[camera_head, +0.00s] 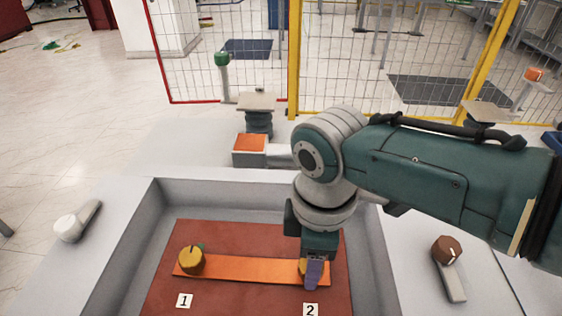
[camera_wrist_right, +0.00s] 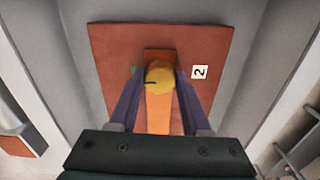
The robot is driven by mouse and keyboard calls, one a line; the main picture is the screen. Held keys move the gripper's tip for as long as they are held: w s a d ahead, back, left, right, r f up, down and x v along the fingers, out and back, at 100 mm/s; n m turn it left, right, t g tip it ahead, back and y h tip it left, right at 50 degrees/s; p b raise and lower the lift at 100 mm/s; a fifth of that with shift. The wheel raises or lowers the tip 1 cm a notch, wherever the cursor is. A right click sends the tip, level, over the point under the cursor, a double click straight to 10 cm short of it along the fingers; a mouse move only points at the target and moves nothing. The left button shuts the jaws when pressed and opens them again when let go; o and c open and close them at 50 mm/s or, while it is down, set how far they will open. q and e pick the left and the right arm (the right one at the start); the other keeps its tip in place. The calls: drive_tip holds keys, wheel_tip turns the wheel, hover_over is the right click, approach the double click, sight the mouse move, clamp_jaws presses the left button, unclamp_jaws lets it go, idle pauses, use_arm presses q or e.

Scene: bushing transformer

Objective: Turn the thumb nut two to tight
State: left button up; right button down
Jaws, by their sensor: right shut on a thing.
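Thumb nut two is a yellow knob (camera_wrist_right: 159,77) at the end of an orange bar beside the label 2. In the head view only a sliver of it (camera_head: 302,267) shows behind my gripper. My right gripper (camera_head: 313,275) points down over it. In the right wrist view the two purple fingers of my right gripper (camera_wrist_right: 160,84) stand on either side of the knob and are shut on it. The knob carries a short dark mark. A second yellow thumb nut (camera_head: 191,260) stands at the left end of the orange bar (camera_head: 245,270), above label 1. My left gripper is not in view.
The bar lies on a red-brown plate (camera_head: 230,239) in a grey recessed tray (camera_head: 145,225). A white lever (camera_head: 77,221) stands left of the tray and a brown knob (camera_head: 447,250) right of it. A mesh fence (camera_head: 240,60) stands behind.

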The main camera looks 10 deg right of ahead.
idle(0.5)
drive_tip(key=shift+c, duration=1.8)
unclamp_jaws()
wheel_tip(320, 180, up, 9)
drive_tip(key=p, duration=0.3)
drive_tip(key=shift+f, duration=0.1)
drive_tip(key=shift+r+p, duration=0.3)
drive_tip(key=shift+r, duration=0.3)
